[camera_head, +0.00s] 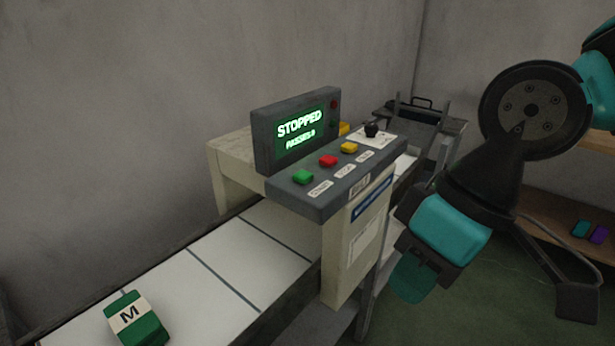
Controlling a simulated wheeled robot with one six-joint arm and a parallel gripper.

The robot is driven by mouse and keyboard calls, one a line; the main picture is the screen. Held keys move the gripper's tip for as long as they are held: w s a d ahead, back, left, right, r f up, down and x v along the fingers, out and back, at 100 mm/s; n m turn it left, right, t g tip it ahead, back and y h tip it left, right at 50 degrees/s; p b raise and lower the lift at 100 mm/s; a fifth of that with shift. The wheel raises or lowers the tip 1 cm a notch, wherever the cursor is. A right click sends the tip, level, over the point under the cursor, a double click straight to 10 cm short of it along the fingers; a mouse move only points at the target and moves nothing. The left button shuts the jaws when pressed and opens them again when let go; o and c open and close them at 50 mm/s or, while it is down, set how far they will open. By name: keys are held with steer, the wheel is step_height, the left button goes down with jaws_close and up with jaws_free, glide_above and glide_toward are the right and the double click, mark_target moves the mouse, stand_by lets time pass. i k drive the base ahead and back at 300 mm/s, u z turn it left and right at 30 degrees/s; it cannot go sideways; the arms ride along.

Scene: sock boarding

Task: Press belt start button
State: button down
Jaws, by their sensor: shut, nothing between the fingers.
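The control panel (322,205) is a grey slanted box on a cream housing above the belt. It carries a green button (302,177) at the left, a red button (328,160) in the middle and a yellow button (348,147) at the right. Each has a small white label whose lettering is hard to read. The green button is unobstructed. The display (300,131) behind reads "STOPPED" in green. My gripper (407,285) is shut and empty, pointing down to the right of the panel and apart from it. Its fingertips are dim.
The white belt (215,288) runs to the lower left with a green "M" packet (137,320) on it. A dark knob (371,130) stands behind the yellow button. A wooden shelf (540,205) with small teal and purple items is at the right.

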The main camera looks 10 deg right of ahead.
mark_target(302, 177)
steer(key=k, duration=0.75)
steer(key=u, duration=0.7)
steer(key=i, duration=0.5)
